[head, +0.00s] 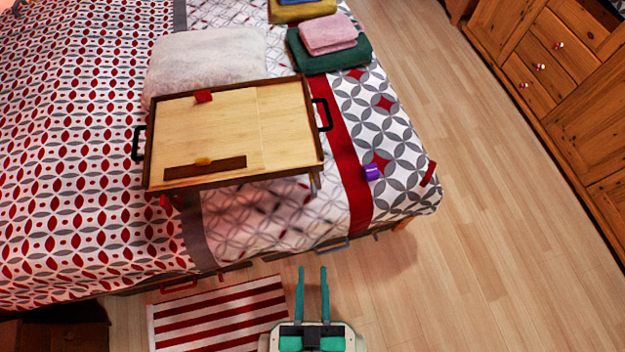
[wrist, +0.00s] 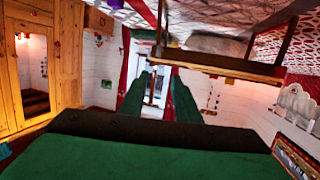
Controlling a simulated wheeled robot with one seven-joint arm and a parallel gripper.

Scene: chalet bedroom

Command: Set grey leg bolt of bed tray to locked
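The bed tray (head: 225,118) stands on the bed with a pale wooden top, dark rim and black side handles. It also shows at the upper right of the wrist view (wrist: 225,66), where the picture seems upside down. A short leg (head: 315,183) shows under its near right corner. I cannot make out the grey leg bolt or its setting in either view. My gripper (head: 313,270) is in front of the bed, nearer than the tray and apart from it. Its two teal fingers are spread with an empty gap, also seen in the wrist view (wrist: 160,88).
A purple item (head: 372,172) lies on the bed right of the tray. A white pillow (head: 205,58) and folded towels (head: 328,52) lie behind it. A striped rug (head: 218,312) is on the floor at left. Floor is clear at right, before a wooden cabinet (head: 560,75).

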